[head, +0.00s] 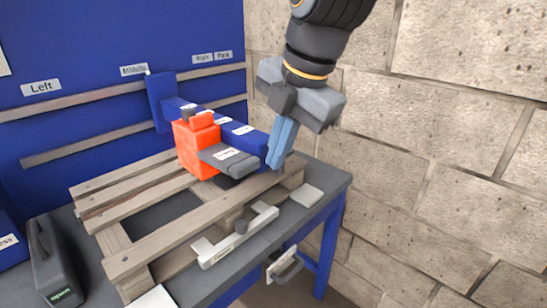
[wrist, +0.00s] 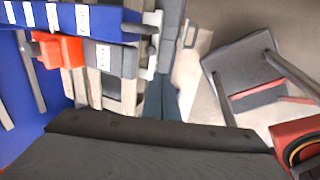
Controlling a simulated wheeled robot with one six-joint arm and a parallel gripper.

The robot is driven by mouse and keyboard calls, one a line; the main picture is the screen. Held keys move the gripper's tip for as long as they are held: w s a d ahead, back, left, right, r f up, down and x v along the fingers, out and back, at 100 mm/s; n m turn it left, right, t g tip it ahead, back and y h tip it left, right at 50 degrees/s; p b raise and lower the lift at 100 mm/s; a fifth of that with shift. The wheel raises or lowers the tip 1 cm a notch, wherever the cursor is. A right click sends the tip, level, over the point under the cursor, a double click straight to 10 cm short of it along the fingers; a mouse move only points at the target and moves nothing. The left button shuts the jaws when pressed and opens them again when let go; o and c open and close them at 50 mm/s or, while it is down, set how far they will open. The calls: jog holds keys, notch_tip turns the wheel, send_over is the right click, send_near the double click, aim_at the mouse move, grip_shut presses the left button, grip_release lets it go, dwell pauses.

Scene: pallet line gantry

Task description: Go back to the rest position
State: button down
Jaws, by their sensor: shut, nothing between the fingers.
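My gripper (head: 279,158) hangs at the upper right with its blue-grey fingers pointing down, shut and empty. The fingertips are beside the right end of the blue beam (head: 246,137), above the pallet's right end; I cannot tell whether they touch the beam. In the wrist view the closed fingers (wrist: 161,98) show at the middle. The orange block (head: 195,147) is on the beam, left of my gripper, with a grey labelled part (head: 227,158) sticking out of it. The orange block also shows in the wrist view (wrist: 62,50).
A wooden pallet (head: 168,232) lies on the grey table below. A pale bar with a knob (head: 236,238) is along the front edge. A dark box labelled "open" (head: 55,262) stands at left. A blue panel (head: 110,25) is behind; a block wall (head: 440,130) is at right.

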jog(key=s+d+f+m+g+h, duration=0.2)
jog(key=s+d+f+m, duration=0.2)
jog(key=d+f+m, duration=1.7)
jog(key=m, duration=0.7)
jog(key=shift+s+d+h, duration=0.15)
jog(key=shift+d+h, duration=0.05)
jog(key=shift+h, duration=0.2)
